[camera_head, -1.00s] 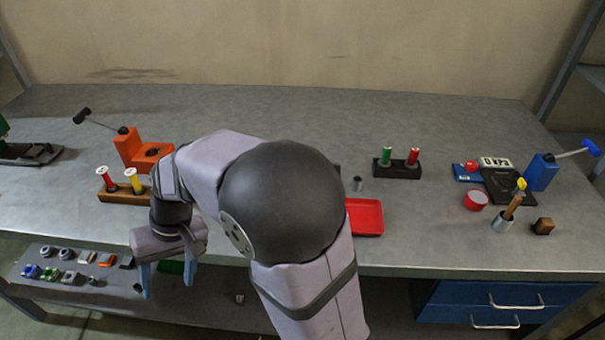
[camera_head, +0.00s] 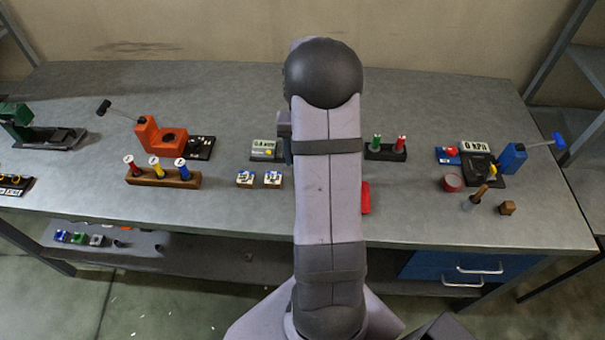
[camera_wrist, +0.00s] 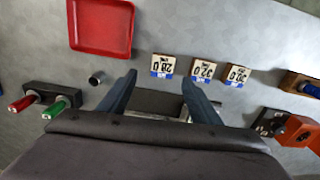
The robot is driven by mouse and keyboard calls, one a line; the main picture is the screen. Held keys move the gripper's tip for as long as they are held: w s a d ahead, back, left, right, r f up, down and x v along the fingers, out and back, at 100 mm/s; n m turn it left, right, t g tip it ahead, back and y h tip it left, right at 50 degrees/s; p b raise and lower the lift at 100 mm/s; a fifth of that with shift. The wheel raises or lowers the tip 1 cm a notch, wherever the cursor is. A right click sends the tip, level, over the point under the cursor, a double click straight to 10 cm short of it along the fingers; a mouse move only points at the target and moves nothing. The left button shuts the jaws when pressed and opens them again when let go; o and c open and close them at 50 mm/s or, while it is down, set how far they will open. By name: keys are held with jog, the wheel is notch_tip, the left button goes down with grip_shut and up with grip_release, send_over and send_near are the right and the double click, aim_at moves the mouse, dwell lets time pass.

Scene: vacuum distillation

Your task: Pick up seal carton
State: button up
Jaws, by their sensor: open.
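Three small tan cartons with white, blue-edged printed tops stand in a row in the wrist view: one nearest the red tray (camera_wrist: 162,65), a middle one (camera_wrist: 203,69) and a far one (camera_wrist: 238,74). Their numbers differ and appear upside down; I cannot tell which is the seal carton. In the head view two show, left of my arm (camera_head: 245,180) and (camera_head: 272,180); the third is hidden behind it. My gripper (camera_wrist: 158,88) is open, its fingers apart and empty. In the wrist view the fingertips lie just below the cartons, touching none.
A red tray (camera_wrist: 100,26), a small metal cylinder (camera_wrist: 97,78) and a rack with red and green tubes (camera_wrist: 50,97) are nearby. A display unit (camera_head: 264,150) stands behind the cartons.

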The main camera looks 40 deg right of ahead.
jog(key=shift+f+p, duration=0.35)
jog(key=shift+f, duration=0.75)
jog(key=shift+a+f+p, duration=0.2)
jog(key=shift+f+p, duration=1.15)
jog(key=shift+f, duration=1.25)
jog(key=c, duration=1.1)
